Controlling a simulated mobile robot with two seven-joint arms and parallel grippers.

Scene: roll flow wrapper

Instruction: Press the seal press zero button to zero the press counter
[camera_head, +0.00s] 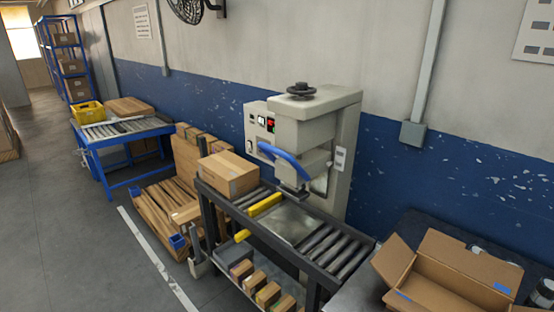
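The seal press (315,130) is a beige machine with a black knob on top and a blue curved handle (284,158). It stands against the wall behind a roller conveyor. The zero button is too small to tell apart. Neither of my grippers is in view.
A carton (229,175) sits on the conveyor's left end, beside a yellow bar (264,205). Small boxes lie on the shelf below. An open carton (450,273) stands at the front right. Floor (80,240) is clear at the left.

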